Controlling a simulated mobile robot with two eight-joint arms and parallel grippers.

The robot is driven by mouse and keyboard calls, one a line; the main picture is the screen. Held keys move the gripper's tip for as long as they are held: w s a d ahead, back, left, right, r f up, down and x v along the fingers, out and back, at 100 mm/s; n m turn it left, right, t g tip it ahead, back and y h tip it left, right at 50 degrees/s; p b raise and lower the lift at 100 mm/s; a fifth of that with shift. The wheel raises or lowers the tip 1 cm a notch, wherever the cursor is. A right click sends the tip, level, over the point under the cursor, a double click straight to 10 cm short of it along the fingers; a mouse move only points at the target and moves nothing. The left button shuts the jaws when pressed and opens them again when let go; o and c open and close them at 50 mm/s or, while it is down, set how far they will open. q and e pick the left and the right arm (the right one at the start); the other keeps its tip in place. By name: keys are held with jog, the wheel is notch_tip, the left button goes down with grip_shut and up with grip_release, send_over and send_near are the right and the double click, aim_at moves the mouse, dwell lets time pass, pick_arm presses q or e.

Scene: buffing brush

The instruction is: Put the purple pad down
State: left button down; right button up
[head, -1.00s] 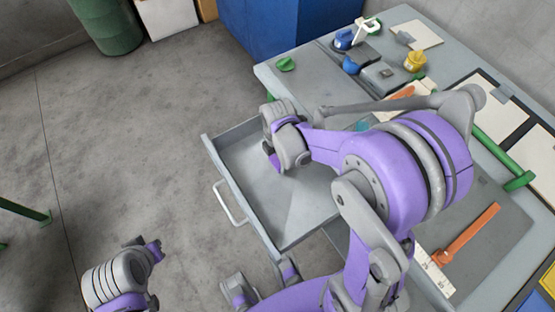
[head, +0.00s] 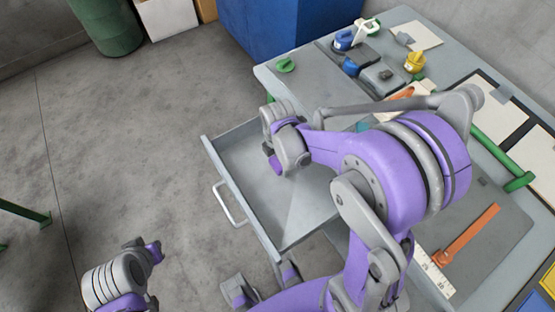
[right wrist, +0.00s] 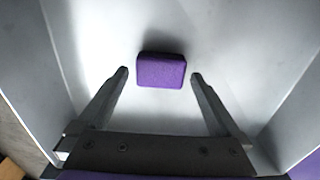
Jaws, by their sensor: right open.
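The purple pad (right wrist: 161,71) is a small rounded block, lying on the pale floor of the open drawer (right wrist: 235,50) in the right wrist view. My right gripper (right wrist: 159,74) is open, with one fingertip on each side of the pad and a visible gap on both sides. In the head view my right gripper (head: 277,164) is down over the drawer (head: 225,180), its fingers mostly hidden by the wrist.
Drawer walls stand close around my right gripper. The workbench (head: 300,85) holds a green knob (head: 285,65), a yellow piece (head: 414,61), blue pieces (head: 350,66), an orange-handled tool (head: 468,232) and a green bar (head: 500,160).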

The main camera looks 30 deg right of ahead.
aim_at(277, 163)
notch_tip(277, 163, up, 11)
jog(key=p, duration=0.2)
jog(key=s+a+r+m+t, duration=0.1)
jog(key=s+m+t, duration=0.4)
jog(key=s+m, duration=0.5)
jog(key=a+m, duration=0.1)
jog(key=m, duration=0.7)
jog(key=shift+s+a+r+m, duration=0.35)
jog(key=shift+s+a+m, duration=0.05)
jog(key=r+p, duration=0.1)
jog(key=r, duration=0.1)
jog(key=w+r+p, duration=0.1)
jog(key=r+p, duration=0.1)
jog(key=shift+w, duration=0.1)
